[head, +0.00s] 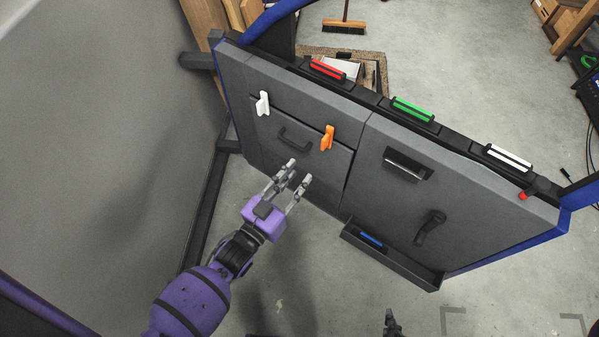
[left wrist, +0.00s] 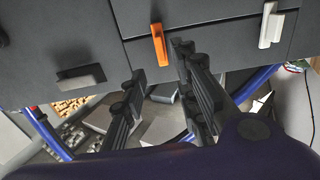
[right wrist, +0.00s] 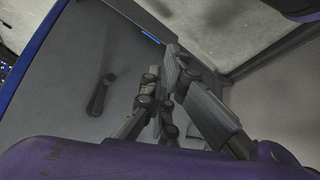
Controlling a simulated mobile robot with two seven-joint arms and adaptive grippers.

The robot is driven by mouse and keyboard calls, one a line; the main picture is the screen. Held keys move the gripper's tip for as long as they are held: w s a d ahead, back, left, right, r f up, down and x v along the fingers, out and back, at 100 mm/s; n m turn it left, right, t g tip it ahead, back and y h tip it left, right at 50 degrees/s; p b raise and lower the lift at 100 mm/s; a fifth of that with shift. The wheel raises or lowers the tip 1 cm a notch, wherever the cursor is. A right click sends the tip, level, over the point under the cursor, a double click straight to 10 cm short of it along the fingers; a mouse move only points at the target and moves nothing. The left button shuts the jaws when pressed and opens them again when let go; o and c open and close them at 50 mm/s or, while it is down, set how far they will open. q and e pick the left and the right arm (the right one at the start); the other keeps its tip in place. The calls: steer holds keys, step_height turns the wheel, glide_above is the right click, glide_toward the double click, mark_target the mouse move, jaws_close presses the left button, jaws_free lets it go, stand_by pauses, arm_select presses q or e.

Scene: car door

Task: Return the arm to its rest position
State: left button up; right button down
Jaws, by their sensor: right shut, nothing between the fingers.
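My left gripper (head: 298,175) is open and empty in front of the grey car door (head: 361,188), below the dark pull handle (head: 293,139). Its spread fingers also show in the left wrist view (left wrist: 159,63), near the orange latch (left wrist: 159,45). My right gripper (head: 391,322) barely shows at the bottom edge of the head view. In the right wrist view its fingers (right wrist: 162,65) are together with nothing held, facing the door with the crank (right wrist: 100,94) to their left.
The door carries a white latch (head: 263,103), an inset handle (head: 406,164) and a low tray (head: 415,273) with a blue strip. Red, green and white bars (head: 510,157) line its top. A grey wall (head: 90,150) stands left. Floor is clear in front.

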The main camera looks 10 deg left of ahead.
stand_by(0.4)
